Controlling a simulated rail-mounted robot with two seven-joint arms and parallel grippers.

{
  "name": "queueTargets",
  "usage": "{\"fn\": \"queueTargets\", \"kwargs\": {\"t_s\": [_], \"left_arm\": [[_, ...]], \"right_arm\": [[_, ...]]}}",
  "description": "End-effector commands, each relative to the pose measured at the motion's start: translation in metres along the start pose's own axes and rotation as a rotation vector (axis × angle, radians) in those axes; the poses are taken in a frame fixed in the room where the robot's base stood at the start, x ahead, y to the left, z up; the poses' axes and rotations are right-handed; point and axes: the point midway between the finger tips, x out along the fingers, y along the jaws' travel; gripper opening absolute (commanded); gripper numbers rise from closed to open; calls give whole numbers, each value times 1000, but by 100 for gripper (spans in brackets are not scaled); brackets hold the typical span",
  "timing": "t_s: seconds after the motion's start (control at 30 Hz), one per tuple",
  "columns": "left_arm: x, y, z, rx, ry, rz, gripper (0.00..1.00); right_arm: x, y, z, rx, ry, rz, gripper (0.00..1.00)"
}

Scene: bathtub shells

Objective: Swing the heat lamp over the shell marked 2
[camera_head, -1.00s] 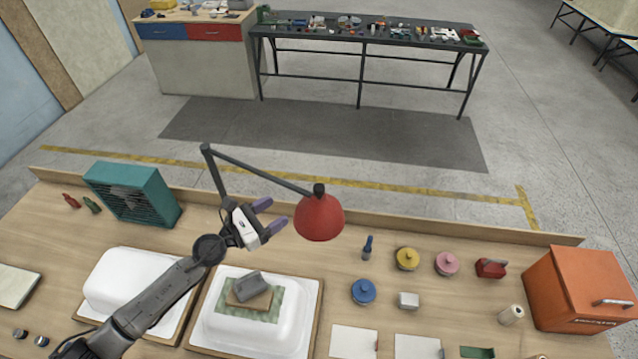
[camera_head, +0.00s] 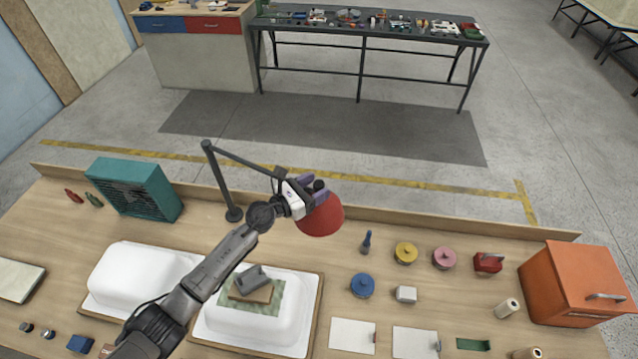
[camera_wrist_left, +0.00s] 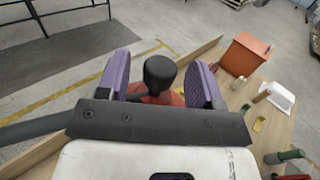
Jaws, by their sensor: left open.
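The heat lamp has a red shade (camera_head: 322,219) on a dark jointed arm whose post (camera_head: 221,181) stands near the bench's back edge. My left gripper (camera_head: 320,189) is open at the shade's top, its purple fingers on either side of the black knob (camera_wrist_left: 160,73) in the left wrist view. I cannot tell whether they touch it. Two white shells lie on the bench: a left one (camera_head: 132,270) and a right one (camera_head: 292,330), which bears a green cloth and a grey block (camera_head: 251,277). No number is readable on either shell. My right gripper is not in view.
A teal fan heater (camera_head: 134,188) stands at the back left. Coloured tins, including a blue one (camera_head: 362,285), and small tools lie right of the shells. An orange cabinet (camera_head: 575,282) stands at the right. A low back ledge (camera_head: 440,222) borders the bench.

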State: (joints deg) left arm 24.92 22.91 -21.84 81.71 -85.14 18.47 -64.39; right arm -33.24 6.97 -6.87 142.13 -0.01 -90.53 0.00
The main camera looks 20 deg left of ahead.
Motion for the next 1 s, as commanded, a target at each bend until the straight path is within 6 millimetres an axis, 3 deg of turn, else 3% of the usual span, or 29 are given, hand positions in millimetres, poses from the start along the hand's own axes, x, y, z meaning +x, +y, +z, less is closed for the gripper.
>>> {"fn": "queueTargets", "kwargs": {"t_s": [0.2,0.53,1.0], "left_arm": [[12,0,0,0,0,0,60],[14,0,0,0,0,-1,60],[14,0,0,1,0,0,16]], "right_arm": [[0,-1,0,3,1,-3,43],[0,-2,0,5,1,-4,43],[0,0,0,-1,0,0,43]]}}
